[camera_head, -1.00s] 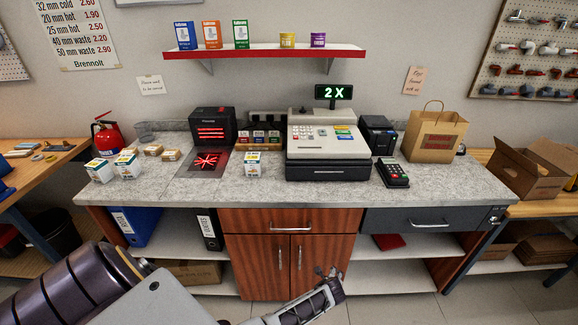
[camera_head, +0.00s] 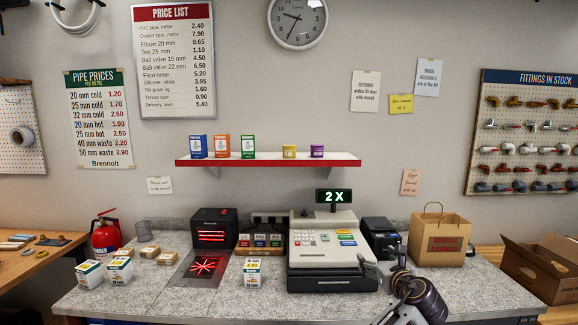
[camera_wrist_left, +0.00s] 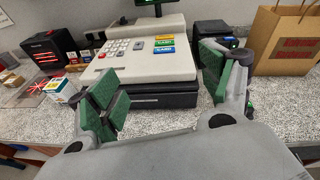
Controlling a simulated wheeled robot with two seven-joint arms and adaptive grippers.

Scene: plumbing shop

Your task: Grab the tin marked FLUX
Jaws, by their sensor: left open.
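Two small tins stand on the red-edged wall shelf (camera_head: 270,163) in the head view: a yellow tin (camera_head: 289,152) and a purple tin (camera_head: 317,151). Their lettering is too small to read, so I cannot tell which one is marked FLUX. My left gripper (camera_head: 381,265) is over the counter, in front of the right side of the cash register, lower than the shelf and to the right of both tins. In the left wrist view its green-padded fingers (camera_wrist_left: 158,85) are spread, with nothing between them. The tins are outside that view. My right gripper is not in view.
The cash register (camera_head: 322,244) with its "2 X" display (camera_head: 334,196) stands below the tins. Three boxes, blue (camera_head: 197,146), orange (camera_head: 221,146) and green (camera_head: 247,146), share the shelf. A paper bag (camera_head: 436,238) stands right of my gripper. Space above the register is open.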

